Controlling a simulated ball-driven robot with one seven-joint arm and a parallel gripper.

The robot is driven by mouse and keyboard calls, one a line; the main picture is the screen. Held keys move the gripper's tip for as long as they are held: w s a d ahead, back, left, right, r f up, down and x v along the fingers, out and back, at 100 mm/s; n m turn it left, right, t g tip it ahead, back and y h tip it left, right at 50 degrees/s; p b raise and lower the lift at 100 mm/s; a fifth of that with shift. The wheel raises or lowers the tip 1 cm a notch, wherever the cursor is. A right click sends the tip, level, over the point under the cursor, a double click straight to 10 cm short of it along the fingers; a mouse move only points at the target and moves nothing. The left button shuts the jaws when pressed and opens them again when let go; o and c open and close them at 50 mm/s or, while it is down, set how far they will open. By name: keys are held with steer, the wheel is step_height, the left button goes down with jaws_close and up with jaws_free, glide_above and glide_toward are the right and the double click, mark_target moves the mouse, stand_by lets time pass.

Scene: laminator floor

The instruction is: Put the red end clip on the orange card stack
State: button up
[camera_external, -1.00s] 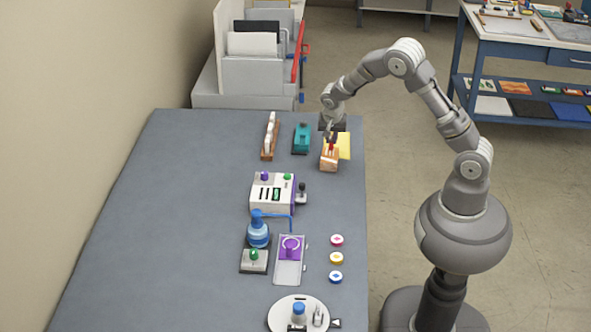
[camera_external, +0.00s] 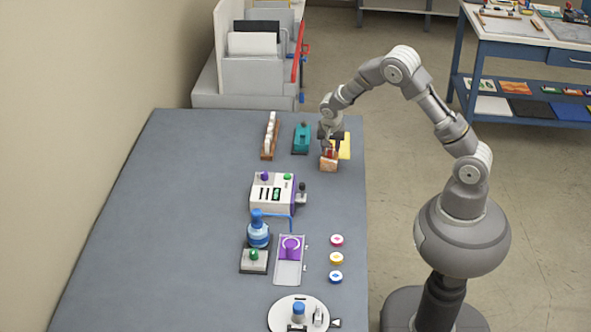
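The orange card stack (camera_external: 329,164) stands near the far right edge of the grey table. The red end clip (camera_external: 331,153) shows as a small red patch at the top of the stack, just below my gripper (camera_external: 331,147). My gripper points down over the stack. The clip and stack are small and partly hidden by my gripper. I cannot tell whether the fingers grip the clip, or whether the clip is fully seated.
A yellow sheet (camera_external: 345,146) lies right beside the stack. A teal device (camera_external: 301,139) and a wooden rack (camera_external: 269,138) stand to the left. A white-and-purple machine (camera_external: 272,194) is nearer the camera. The left part of the table is clear.

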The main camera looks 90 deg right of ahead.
steer(key=w+a+r+n+t+p, duration=0.1)
steer(key=w+a+r+n+t, duration=0.35)
steer(key=r, duration=1.05)
steer(key=w+a+r+n+t+p, duration=0.15)
steer(key=a+r, duration=0.55)
steer(key=r, duration=0.7)
steer(key=w+a+r+n+t+p, duration=0.2)
steer(key=w+a+r+n+t, duration=0.3)
steer(key=r, duration=1)
steer(key=s+a+r+n+t+y, duration=0.1)
steer(key=s+a+r, duration=0.3)
steer(key=r, duration=0.4)
steer(key=s+a+r+n+t+y, duration=0.1)
steer(key=s+a+r+n+t, duration=0.1)
steer(key=r, duration=0.6)
steer(key=s+a+r+n+t+y, duration=0.1)
steer(key=s+a+r+n, duration=0.3)
steer(key=s+a+r, duration=0.3)
steer(key=shift+a+r, duration=0.55)
steer(key=shift+r, duration=0.2)
step_height(320, 180, down, 4)
steer(key=b, duration=0.4)
steer(key=shift+f+b, duration=0.2)
steer(key=shift+b, duration=0.1)
